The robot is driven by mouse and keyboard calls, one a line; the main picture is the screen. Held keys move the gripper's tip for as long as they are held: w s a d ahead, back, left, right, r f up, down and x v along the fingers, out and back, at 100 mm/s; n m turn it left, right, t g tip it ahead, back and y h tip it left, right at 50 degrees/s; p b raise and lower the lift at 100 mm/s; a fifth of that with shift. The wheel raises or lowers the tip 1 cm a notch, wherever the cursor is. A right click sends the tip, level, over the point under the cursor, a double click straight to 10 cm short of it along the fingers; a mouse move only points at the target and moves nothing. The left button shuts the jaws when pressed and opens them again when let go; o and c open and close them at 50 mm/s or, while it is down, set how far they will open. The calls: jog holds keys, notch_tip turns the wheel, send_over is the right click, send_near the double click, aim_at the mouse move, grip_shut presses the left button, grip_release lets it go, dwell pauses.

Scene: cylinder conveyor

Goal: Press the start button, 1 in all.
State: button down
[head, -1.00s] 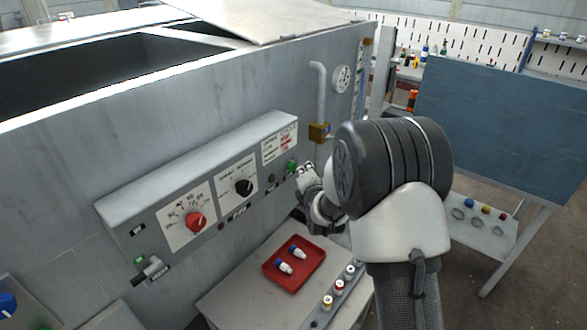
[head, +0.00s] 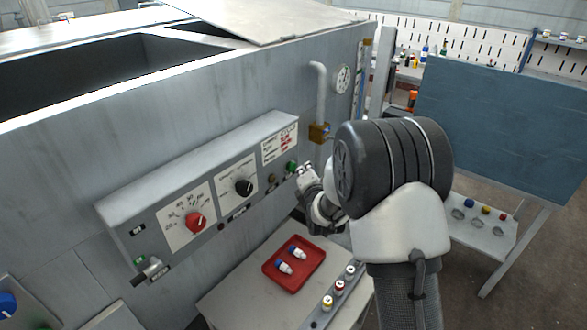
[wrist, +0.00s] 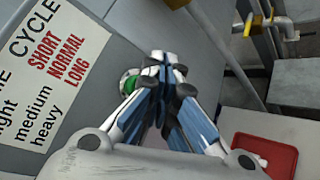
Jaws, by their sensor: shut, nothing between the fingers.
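The green start button (head: 292,167) sits at the right end of the grey control panel, below the cycle label. It also shows in the wrist view (wrist: 131,84), just left of my fingertips and partly hidden by a finger. My gripper (head: 305,170) is shut and empty, with its tips beside the button. In the wrist view my gripper (wrist: 166,62) points at the panel face. I cannot tell whether the tips touch the button.
The panel also has a red knob (head: 195,221) and a black knob (head: 243,187). Below is a red tray (head: 270,268) with white and blue pieces on a bench. A pipe with a brass valve (head: 320,132) and a gauge (head: 342,79) stand right of the panel.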

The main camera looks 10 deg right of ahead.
jog(key=shift+w, duration=0.1)
jog(key=shift+w+a+b, duration=0.25)
jog(key=shift+a+b, duration=0.05)
jog(key=shift+b, duration=0.1)
jog(key=shift+w+a, duration=0.35)
jog(key=shift+a, duration=0.05)
dwell(0.8)
jog(key=shift+d+b, duration=0.1)
jog(key=shift+b, duration=0.2)
jog(key=shift+s+d+b, duration=0.4)
jog(key=shift+s+d, duration=0.15)
jog(key=shift+s, duration=0.15)
jog(key=s+d+b, duration=0.2)
jog(key=s+d, duration=0.1)
jog(key=shift+s+d, duration=0.25)
jog(key=shift+d, duration=0.05)
dwell(0.6)
